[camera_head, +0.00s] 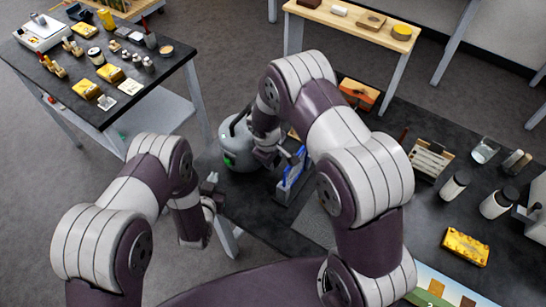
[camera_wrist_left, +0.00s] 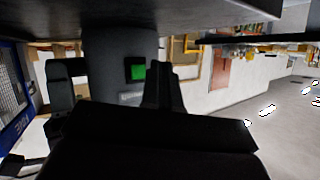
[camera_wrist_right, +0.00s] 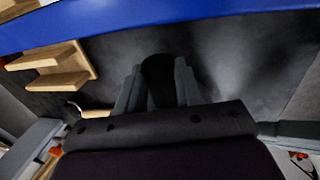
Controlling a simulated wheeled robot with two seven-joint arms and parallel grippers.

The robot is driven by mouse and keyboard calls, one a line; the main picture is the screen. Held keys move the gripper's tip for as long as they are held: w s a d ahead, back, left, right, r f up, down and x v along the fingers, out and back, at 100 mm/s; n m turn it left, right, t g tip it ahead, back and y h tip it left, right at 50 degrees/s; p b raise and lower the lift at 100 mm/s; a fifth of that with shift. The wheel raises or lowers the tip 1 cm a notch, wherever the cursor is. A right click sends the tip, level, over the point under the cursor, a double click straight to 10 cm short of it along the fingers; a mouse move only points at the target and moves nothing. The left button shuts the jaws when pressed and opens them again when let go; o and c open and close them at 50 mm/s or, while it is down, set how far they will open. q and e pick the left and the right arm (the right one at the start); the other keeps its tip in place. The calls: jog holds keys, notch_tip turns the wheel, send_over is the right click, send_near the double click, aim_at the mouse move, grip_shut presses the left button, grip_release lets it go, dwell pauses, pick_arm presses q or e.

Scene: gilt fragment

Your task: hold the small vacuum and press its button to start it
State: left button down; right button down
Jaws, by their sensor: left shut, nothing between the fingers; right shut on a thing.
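The small vacuum (camera_head: 240,157) is a grey rounded canister with a black handle, standing at the near left edge of the dark table. A green button (camera_head: 228,160) shows on its left side; it also shows as a green square in the left wrist view (camera_wrist_left: 138,68). My right gripper (camera_head: 268,155) is at the vacuum's right side; in the right wrist view its fingers (camera_wrist_right: 158,90) are shut on a dark part, seemingly the handle. My left gripper (camera_head: 213,182) is shut and empty, below and left of the vacuum; its fingertips (camera_wrist_left: 160,70) appear close beside the green button, contact unclear.
A blue-and-grey item (camera_head: 292,178) stands just right of the vacuum. A wooden rack (camera_head: 430,160), jars (camera_head: 455,185) and a yellow block (camera_head: 466,246) occupy the table's right part. A cluttered side table (camera_head: 110,118) stands at the left, with open floor between.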

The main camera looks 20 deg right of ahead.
pick_arm(q)
jog(key=shift+s+a, duration=0.95)
jog(key=shift+a, duration=0.15)
pick_arm(e)
jog(key=c, duration=0.7)
grip_release()
jog(key=shift+o, duration=0.2)
